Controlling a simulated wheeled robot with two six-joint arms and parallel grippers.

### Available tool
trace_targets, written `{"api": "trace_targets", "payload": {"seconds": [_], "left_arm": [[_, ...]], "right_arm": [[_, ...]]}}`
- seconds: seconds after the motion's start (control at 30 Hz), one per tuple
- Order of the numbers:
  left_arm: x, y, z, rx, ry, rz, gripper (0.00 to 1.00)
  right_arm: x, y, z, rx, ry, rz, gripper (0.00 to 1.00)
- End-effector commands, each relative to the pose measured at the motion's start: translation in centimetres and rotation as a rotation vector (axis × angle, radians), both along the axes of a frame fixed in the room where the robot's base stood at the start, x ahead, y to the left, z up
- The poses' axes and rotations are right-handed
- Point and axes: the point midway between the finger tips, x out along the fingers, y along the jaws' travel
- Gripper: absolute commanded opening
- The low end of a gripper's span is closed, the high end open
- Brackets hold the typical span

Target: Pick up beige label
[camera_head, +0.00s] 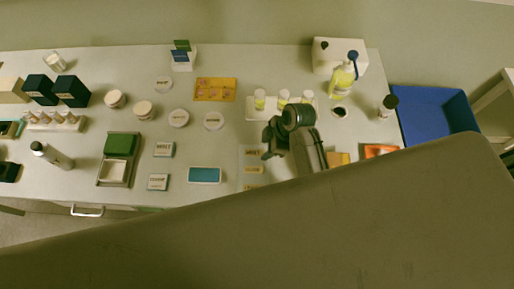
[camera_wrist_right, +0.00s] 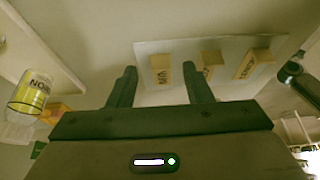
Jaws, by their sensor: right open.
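Several beige labels lie on a pale sheet (camera_head: 244,164). In the head view, one beige label (camera_head: 254,170) shows just below my right gripper (camera_head: 268,146), and another (camera_head: 250,187) lies nearer the table's front edge. In the right wrist view, three beige labels show: a left one (camera_wrist_right: 162,74), a middle one (camera_wrist_right: 210,61) and a right one (camera_wrist_right: 253,63), with dark print too small to read surely. My right gripper (camera_wrist_right: 160,70) is open and empty. The left label appears between its fingertips, with no clear contact. My left gripper is out of view.
Yellow-capped or yellow-filled small bottles (camera_head: 260,99) stand in a white rack behind the right gripper. A clear bottle with a yellow label (camera_wrist_right: 32,95) is at the wrist view's left. A teal-topped box (camera_head: 204,175) lies left of the sheet. A blue bin (camera_head: 435,115) stands at right.

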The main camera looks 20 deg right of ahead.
Motion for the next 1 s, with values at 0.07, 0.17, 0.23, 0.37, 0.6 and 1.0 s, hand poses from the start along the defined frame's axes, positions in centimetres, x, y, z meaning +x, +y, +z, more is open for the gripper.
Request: {"api": "trace_targets", "payload": {"seconds": [0.07,0.17,0.23,0.37,0.6,1.0], "left_arm": [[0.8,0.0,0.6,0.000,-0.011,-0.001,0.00],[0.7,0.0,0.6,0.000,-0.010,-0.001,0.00],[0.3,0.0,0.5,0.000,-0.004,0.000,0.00],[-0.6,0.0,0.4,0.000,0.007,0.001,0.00],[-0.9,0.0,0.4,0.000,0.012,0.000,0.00],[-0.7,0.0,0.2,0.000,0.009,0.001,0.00]], "right_arm": [[0.1,0.4,-0.6,0.000,0.001,-0.001,0.45],[0.1,0.5,-1.2,0.000,0.000,-0.001,0.45],[0.1,0.5,-1.4,0.000,-0.001,-0.001,0.45],[0.2,0.5,-1.4,0.000,-0.001,-0.001,0.45],[0.2,0.5,-1.3,0.000,-0.001,-0.001,0.00],[0.2,0.6,-1.0,0.000,-0.002,-0.001,0.00]]}}
